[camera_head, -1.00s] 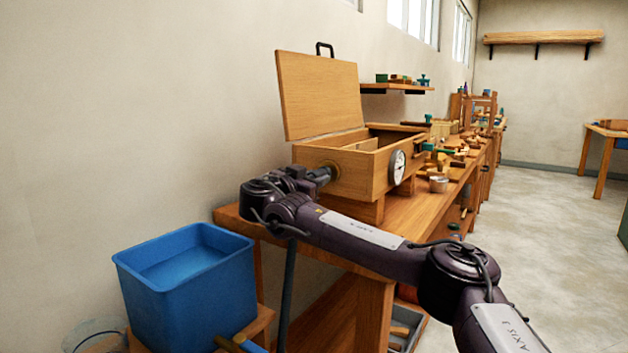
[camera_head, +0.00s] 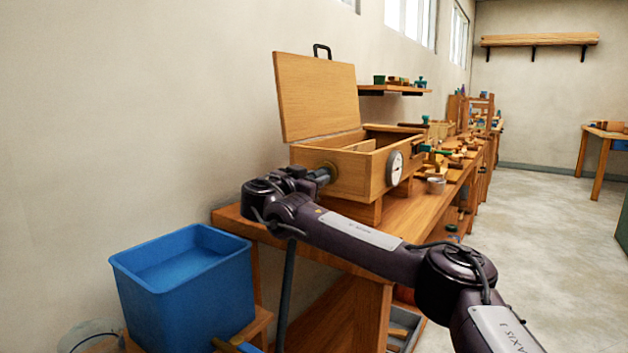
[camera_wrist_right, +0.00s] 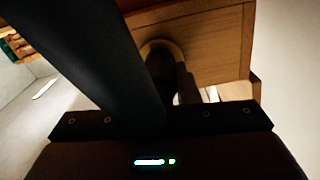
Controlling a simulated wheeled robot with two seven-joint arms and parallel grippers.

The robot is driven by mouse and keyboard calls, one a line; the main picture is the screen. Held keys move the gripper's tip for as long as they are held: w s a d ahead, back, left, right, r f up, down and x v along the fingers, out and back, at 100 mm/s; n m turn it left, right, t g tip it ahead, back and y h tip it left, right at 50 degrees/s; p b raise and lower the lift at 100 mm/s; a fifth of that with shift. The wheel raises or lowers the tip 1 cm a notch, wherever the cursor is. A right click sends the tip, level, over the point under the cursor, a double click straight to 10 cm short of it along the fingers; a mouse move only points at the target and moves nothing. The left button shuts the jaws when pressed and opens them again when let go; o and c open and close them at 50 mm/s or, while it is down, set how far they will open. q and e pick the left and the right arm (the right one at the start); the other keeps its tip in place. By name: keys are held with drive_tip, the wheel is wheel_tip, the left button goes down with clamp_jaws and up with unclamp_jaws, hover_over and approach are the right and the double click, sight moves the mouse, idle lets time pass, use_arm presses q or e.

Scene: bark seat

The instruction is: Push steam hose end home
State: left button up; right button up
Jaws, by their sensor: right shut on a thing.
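The wooden steam box (camera_head: 340,172) stands on the bench with its lid up and a round dial on its front. A brass-coloured ring (camera_head: 331,168) surrounds the port in its left end; the ring also shows in the right wrist view (camera_wrist_right: 176,46). My right gripper (camera_head: 318,177) is at this port, shut on the hose end. The dark steam hose (camera_head: 286,295) hangs down below my wrist and crosses the right wrist view (camera_wrist_right: 112,60). The hose tip is hidden by the gripper and shadow, so its depth in the port cannot be told. My left gripper is out of view.
A blue tub (camera_head: 185,285) stands on a low wooden stand left of the bench (camera_head: 425,215). The wall runs close behind the box. Several small wooden pieces and a metal cup (camera_head: 436,185) lie further along the bench.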

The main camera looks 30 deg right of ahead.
drive_tip(key=shift+s+a, duration=0.1)
drive_tip(key=shift+a, duration=0.1)
drive_tip(key=shift+b+v, duration=0.95)
drive_tip(key=shift+v, duration=0.15)
drive_tip(key=shift+b, duration=0.55)
idle(0.7)
drive_tip(key=shift+b, duration=0.55)
idle(0.5)
drive_tip(key=shift+b, duration=0.5)
